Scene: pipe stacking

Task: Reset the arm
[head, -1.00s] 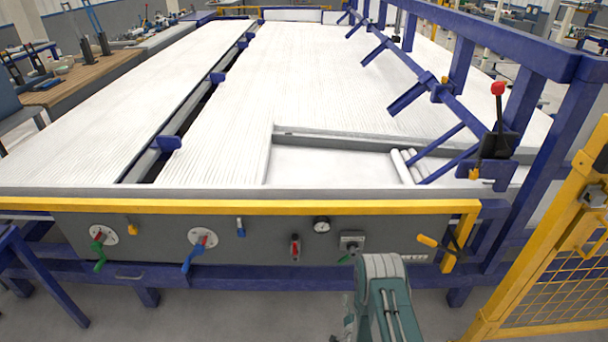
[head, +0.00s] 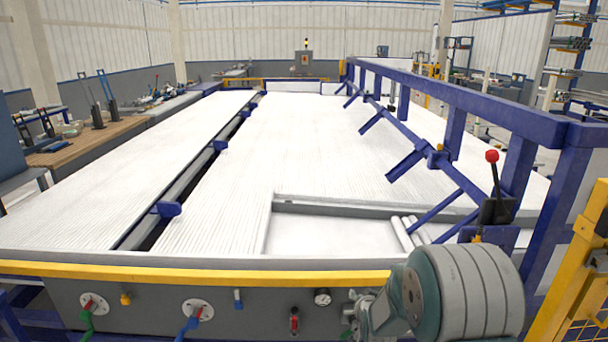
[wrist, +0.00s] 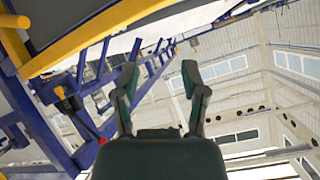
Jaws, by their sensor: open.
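My gripper (wrist: 160,80) shows in the wrist view with its two dark green fingers spread apart and nothing between them. It points toward the upper walls and windows of the hall, with the blue frame and yellow bar tilted at the left. In the head view my grey and teal arm (head: 465,290) is folded up close to the camera at the lower right, in front of the machine. I cannot make out the fingers there. White pipes (head: 300,140) lie side by side across the large bed.
A yellow rail (head: 200,272) runs along the machine's front, above a grey panel with valve handles (head: 190,322). A red-knobbed lever (head: 492,157) and blue frame (head: 480,95) stand at the right. A yellow fence (head: 570,290) is at the right edge.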

